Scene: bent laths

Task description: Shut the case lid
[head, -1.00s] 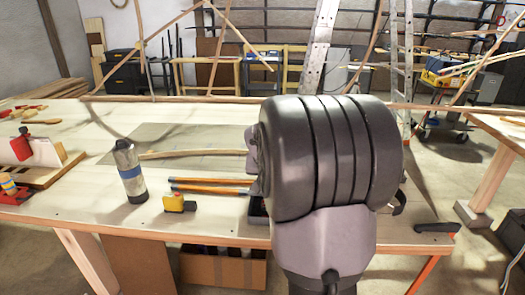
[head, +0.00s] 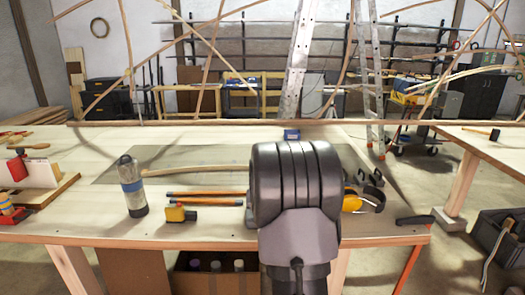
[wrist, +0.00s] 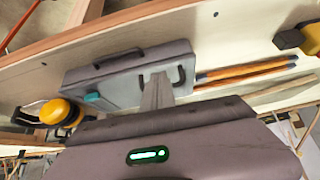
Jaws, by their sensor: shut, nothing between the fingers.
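In the wrist view the grey case (wrist: 72,77) lies on the pale bench near its front edge. Its purple-grey side carries a dark handle, and a black loop shows by the lighter grey part. A teal item sits at this part's left. How far the lid is open is not clear. My gripper (wrist: 157,82) is shut and empty, over or in front of the case; I cannot tell if it touches. In the head view my arm hides the gripper and most of the case.
Yellow ear defenders (head: 352,200) lie right of my arm. A curved lath (head: 195,169) lies behind. A blue object (head: 291,135) stands at the back.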

